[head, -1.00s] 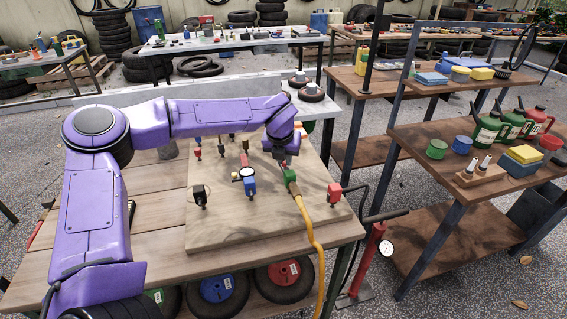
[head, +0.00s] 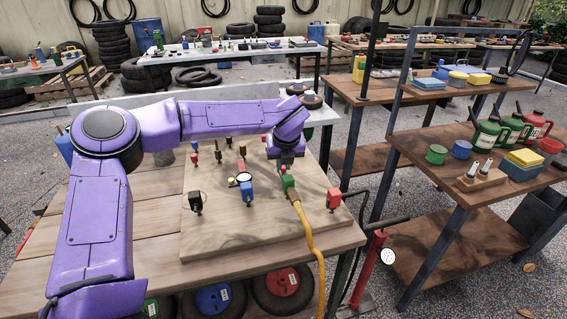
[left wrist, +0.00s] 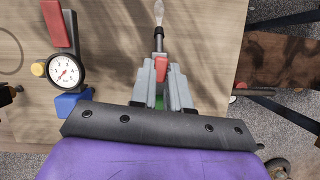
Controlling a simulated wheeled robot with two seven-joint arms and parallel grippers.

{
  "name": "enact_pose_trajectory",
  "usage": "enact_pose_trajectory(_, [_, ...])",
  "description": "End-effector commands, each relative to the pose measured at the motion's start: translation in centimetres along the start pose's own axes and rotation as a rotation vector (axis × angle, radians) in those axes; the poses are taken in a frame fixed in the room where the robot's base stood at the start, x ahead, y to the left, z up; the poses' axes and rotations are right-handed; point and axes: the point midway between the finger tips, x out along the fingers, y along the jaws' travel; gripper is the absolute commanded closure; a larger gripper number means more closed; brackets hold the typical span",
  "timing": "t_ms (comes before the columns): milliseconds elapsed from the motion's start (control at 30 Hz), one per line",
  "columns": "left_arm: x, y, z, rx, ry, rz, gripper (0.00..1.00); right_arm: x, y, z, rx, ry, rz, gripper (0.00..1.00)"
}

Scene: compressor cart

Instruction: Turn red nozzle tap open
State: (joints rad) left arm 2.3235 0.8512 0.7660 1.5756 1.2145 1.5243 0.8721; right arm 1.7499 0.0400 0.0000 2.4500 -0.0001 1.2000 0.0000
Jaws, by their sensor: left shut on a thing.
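My left gripper (head: 288,168) is over the wooden board, right above the green block (head: 288,183) that has the yellow hose (head: 306,228) on it. In the left wrist view the grey fingers of my left gripper (left wrist: 163,88) are closed on a small red tap lever (left wrist: 161,69). A metal nozzle (left wrist: 159,35) with a dark collar extends from the lever toward the top of that view. A bit of green (left wrist: 160,103) shows between the fingers below. The lever's lower part is hidden by the fingers. My right gripper is not in view.
A pressure gauge (left wrist: 66,71) with a red bar above it is left of the fingers. On the board (head: 240,232) stand a blue block (head: 247,191), a black block (head: 195,201) and a red block (head: 333,198). A shelf (head: 455,185) stands at the right.

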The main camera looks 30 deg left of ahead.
Motion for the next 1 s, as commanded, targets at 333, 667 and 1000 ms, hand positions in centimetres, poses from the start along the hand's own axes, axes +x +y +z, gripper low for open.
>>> enact_pose_trajectory(333, [-0.1,0.0,0.1,0.000,-0.002,-0.001,0.57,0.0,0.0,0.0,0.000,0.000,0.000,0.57])
enact_pose_trajectory(667, [-1.6,-0.1,0.1,0.000,-0.004,-0.003,0.57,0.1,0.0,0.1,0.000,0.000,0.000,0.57])
enact_pose_trajectory(1000, [-9.2,0.0,0.1,0.000,-0.004,-0.003,0.57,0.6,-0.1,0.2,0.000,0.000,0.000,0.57])
